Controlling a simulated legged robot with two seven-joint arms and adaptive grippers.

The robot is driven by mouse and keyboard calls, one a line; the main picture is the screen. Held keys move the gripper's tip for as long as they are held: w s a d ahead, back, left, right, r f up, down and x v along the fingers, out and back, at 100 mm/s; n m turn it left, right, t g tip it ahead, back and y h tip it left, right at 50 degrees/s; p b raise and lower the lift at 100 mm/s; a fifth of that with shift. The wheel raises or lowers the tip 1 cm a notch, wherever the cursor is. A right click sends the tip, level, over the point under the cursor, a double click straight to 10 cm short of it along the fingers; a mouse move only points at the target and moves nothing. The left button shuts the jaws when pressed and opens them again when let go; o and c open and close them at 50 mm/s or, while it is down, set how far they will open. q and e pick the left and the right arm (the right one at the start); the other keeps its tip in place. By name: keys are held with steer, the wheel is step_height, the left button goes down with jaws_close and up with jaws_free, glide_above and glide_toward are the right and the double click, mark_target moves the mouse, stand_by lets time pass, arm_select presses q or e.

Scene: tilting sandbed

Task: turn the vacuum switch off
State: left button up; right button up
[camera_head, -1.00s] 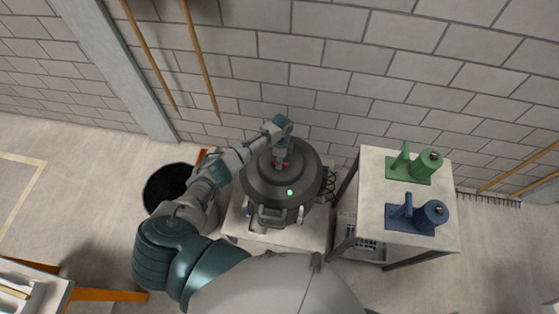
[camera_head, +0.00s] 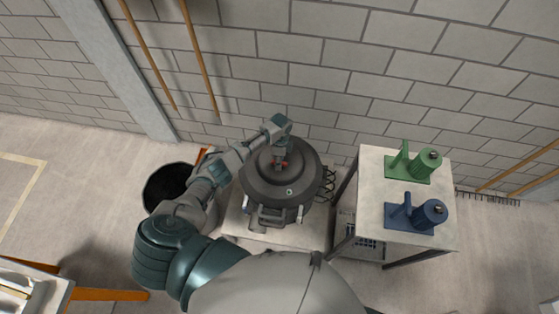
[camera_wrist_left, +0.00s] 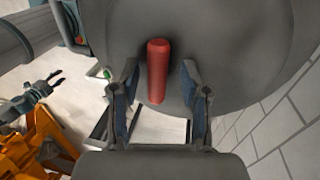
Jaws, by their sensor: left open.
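The vacuum (camera_head: 265,190) is a dark grey round drum, seen from above in the head view. A red upright switch lever (camera_wrist_left: 157,70) stands on its lid and fills the middle of the left wrist view. My left gripper (camera_head: 281,157) is over the lid, at the lever. In the wrist view its two fingers (camera_wrist_left: 160,75) are open, one on each side of the lever, with a gap on both sides. A small light (camera_head: 290,192) on the lid looks dim. A grey claw shape (camera_wrist_left: 45,86) at the wrist view's left may be my right gripper; I cannot tell.
A black bin (camera_head: 168,187) stands left of the vacuum. A table (camera_head: 377,190) to its right holds a green tool (camera_head: 414,165) and a blue tool (camera_head: 417,213). The block wall (camera_head: 330,75) is close behind. Something orange (camera_wrist_left: 40,145) shows in the wrist view's lower left.

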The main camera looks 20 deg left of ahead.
arm_select(q)
step_height(320, 180, up, 12)
steer(key=w, duration=0.2)
steer(key=shift+w+a+f, duration=0.2)
steer(key=shift+a, duration=0.15)
